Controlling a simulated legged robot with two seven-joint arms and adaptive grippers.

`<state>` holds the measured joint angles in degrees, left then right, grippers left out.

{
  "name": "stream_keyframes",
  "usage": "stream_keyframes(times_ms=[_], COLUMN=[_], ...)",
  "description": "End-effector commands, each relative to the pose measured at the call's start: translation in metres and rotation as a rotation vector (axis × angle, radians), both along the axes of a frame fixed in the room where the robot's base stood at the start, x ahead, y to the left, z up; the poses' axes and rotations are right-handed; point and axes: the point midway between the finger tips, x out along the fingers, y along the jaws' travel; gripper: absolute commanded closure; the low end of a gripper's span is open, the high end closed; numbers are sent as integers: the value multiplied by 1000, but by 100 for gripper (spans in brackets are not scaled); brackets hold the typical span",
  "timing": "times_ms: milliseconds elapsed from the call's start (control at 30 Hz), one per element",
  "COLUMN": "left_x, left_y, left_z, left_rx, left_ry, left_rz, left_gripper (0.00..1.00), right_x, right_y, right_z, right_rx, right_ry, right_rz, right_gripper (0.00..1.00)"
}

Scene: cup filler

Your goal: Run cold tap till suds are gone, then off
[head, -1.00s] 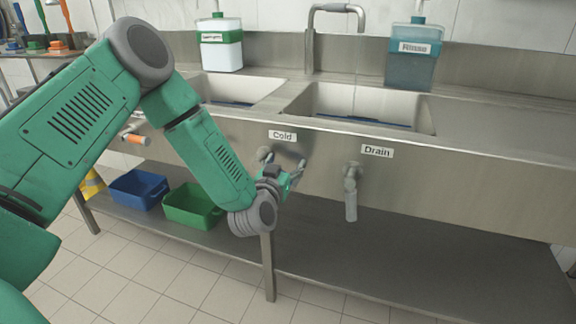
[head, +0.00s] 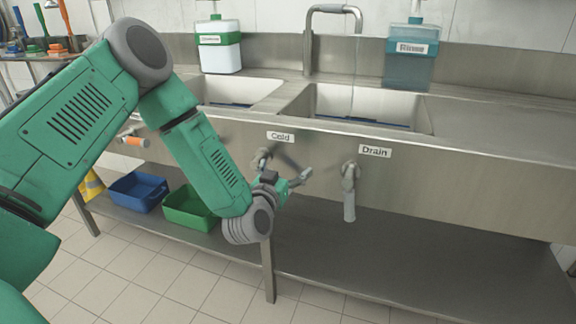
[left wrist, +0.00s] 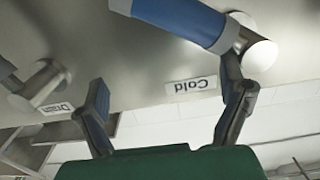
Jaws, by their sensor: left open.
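The Cold label (head: 280,136) is on the steel front below the right basin (head: 380,104). My left gripper (head: 285,172) is open just in front of this tap. In the left wrist view its right finger overlaps the tap body; I cannot tell whether they touch. A thin stream of water (head: 353,70) falls from the bent spout (head: 335,9) into the right basin. I cannot make out suds there.
The Drain valve (head: 350,178) hangs right of my gripper. An orange-handled tap (head: 133,141) is to the left. Blue (head: 138,190) and green (head: 190,208) bins sit on the lower shelf. Rinse (head: 410,68) and green-labelled (head: 219,50) bottles stand behind the basins.

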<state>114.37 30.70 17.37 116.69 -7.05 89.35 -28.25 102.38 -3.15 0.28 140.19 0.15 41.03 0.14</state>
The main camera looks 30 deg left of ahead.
Motion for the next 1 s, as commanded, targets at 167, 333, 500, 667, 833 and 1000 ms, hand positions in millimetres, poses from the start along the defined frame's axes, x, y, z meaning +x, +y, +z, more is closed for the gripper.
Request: stream_keyframes(times_ms=[167,333,500,667,833,1000], left_x=[-38,-71,-91,-97,-98,-97], left_y=[-9,-19,-26,-25,-23,-30], left_z=[-2,-1,0,-1,-2,-1], left_rx=[-1,3,6,2,1,62], left_ry=[6,6,4,3,2,23], left_rz=[-2,-2,-1,0,1,-4], left_gripper=[10,10,10,10,10,56], right_x=[0,0,0,0,0,2], right_y=[1,0,-2,0,1,0], right_z=[1,0,-1,0,0,-4], right_rx=[-1,2,4,2,0,1], right_ry=[0,0,0,0,0,2], right_rz=[1,1,0,1,1,1], right_gripper=[10,10,10,10,10,10])
